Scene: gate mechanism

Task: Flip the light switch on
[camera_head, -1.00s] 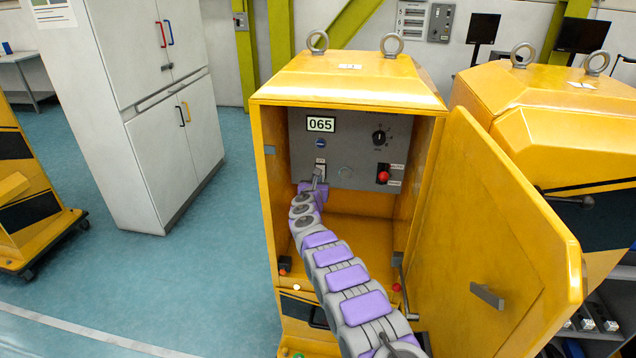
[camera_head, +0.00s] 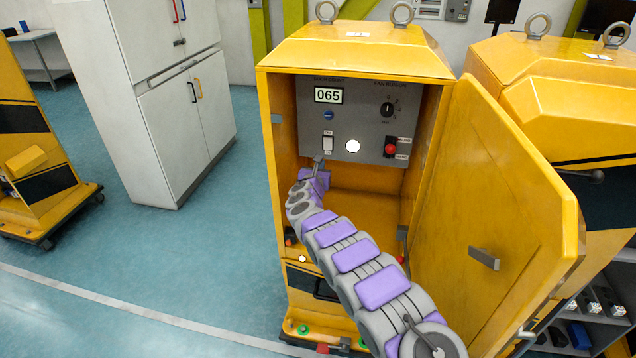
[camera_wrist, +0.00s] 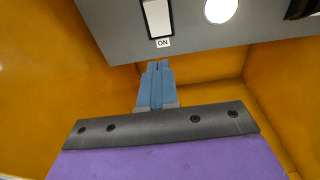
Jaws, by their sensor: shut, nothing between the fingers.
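The light switch (camera_head: 328,143) is a white rocker in a dark frame on the grey panel (camera_head: 365,110) inside the open yellow cabinet. In the wrist view the rocker (camera_wrist: 157,18) shows at the top, with an "ON" label just under it. A round lamp (camera_head: 352,146) to its right glows white; it also shows in the wrist view (camera_wrist: 220,8). My gripper (camera_head: 318,161) is just below the switch, shut and empty. In the wrist view its blue-grey fingers (camera_wrist: 157,68) are together below the "ON" label, apart from the rocker.
The cabinet door (camera_head: 500,210) stands open on the right. Yellow side walls enclose my gripper. Blue floor (camera_head: 170,250) is free at left.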

